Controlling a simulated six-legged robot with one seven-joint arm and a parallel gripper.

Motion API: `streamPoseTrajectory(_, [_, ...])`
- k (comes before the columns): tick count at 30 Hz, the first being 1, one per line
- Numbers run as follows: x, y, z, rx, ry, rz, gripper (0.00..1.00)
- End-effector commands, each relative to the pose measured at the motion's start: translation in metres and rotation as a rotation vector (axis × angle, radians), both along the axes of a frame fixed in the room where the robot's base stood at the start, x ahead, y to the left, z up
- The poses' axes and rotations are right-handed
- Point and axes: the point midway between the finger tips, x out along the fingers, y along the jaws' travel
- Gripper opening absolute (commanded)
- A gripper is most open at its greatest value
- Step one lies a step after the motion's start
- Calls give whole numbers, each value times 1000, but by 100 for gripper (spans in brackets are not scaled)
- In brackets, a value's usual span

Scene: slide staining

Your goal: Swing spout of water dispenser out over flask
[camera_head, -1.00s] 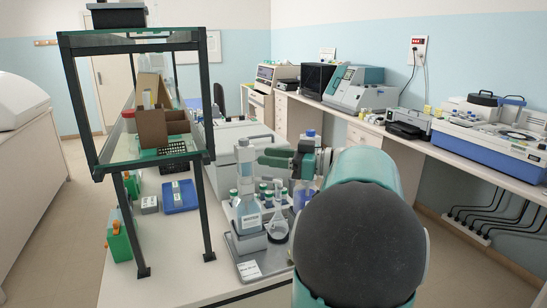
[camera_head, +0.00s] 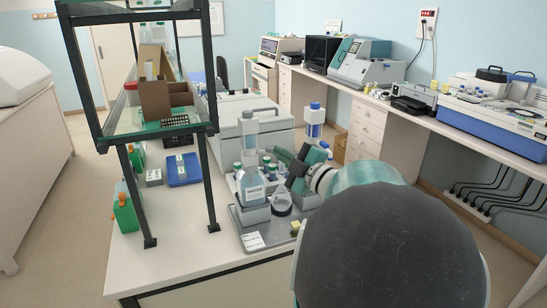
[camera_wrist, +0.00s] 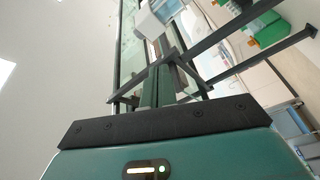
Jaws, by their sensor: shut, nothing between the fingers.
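The water dispenser, a bottle labelled WATER (camera_head: 253,190) with a clear grey-topped column (camera_head: 249,127) above it, stands on a grey tray (camera_head: 240,236). The conical flask (camera_head: 281,203) stands just right of the bottle. I cannot make out the spout; it is too small or hidden near my gripper. My gripper (camera_head: 284,157) is shut and empty, reaching in from the right above the flask, close to the dispenser column. I cannot tell whether it touches anything. In the wrist view its fingers (camera_wrist: 158,86) are together, with nothing between them.
A blue-capped dispenser (camera_head: 314,119) stands behind my gripper. Green-capped bottles (camera_head: 268,168) stand behind the flask. A black-framed shelf (camera_head: 206,190) rises at left, with a blue tray (camera_head: 183,170) beneath.

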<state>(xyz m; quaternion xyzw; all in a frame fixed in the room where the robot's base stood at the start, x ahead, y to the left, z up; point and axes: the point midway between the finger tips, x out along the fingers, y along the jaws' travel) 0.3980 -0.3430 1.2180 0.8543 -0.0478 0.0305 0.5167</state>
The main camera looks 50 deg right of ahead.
Motion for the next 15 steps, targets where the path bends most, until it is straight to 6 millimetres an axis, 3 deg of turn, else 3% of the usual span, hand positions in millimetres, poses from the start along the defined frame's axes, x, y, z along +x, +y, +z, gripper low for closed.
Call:
streamPoseTrajectory(7, [-21,6,-46,-343,119,-206,0])
streamPoseTrajectory(15, [-25,6,-62,-465,183,-258,0])
